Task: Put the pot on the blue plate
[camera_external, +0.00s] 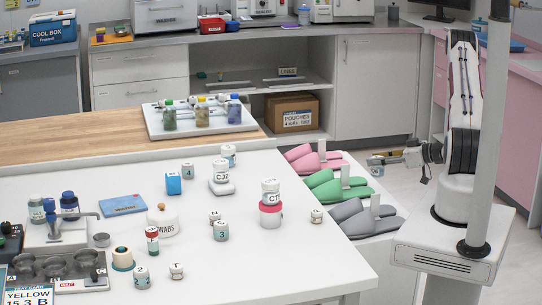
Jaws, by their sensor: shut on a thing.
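My gripper (387,160) is at the right, out past the right edge of the white table and beside the slipper rack. It points left and is shut on a small, pale labelled pot (376,169), held clear of the white table. The pot is small here, and its label cannot be read. A flat blue rectangular plate (123,205) with faint markings lies on the left part of the white table, far to the left of my gripper. Its top looks bare.
Several labelled jars stand on the white table (300,255), including a stacked pair (270,203) near its right side and a white swabs pot (162,221) near the blue plate. A tray of bottles (180,132) is behind. Slippers (340,188) lie between table and arm; a grey post (488,130) stands right.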

